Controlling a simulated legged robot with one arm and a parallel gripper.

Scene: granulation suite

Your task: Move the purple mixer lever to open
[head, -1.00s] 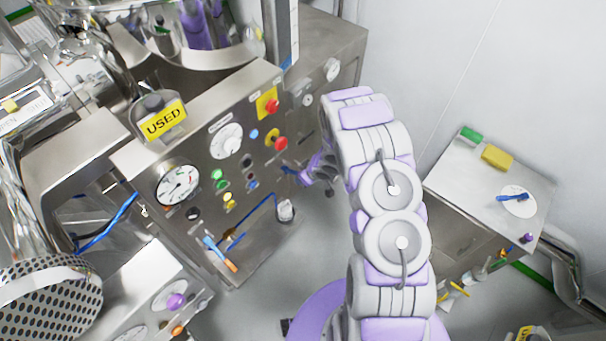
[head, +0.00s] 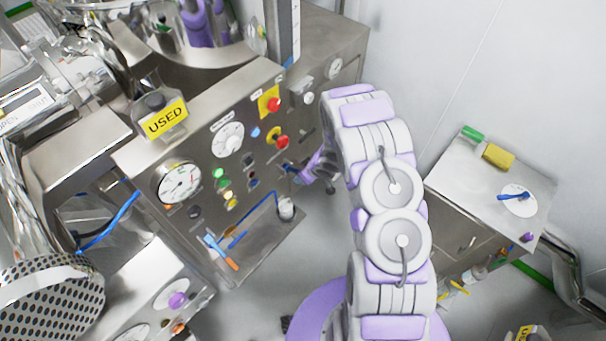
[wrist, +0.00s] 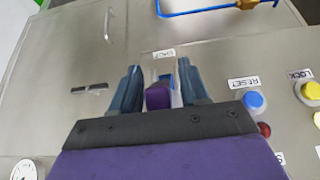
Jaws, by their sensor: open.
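A purple lever (wrist: 158,96) shows in the wrist view, in front of a panel plate with a small label above it. My gripper (wrist: 160,68) is open, with one blue finger on each side of the lever. I cannot tell whether either finger touches it. A small blue part shows just behind the purple one. In the head view my gripper (head: 292,171) is at the lower right part of the steel control panel (head: 205,170), and the lever is not clearly visible there.
A blue RESET button (wrist: 254,102) and a yellow LOCK button (wrist: 309,92) are right of my gripper in the wrist view. A red button (head: 281,142) sits above my gripper in the head view. A steel cabinet (head: 455,185) stands to the right, with floor between.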

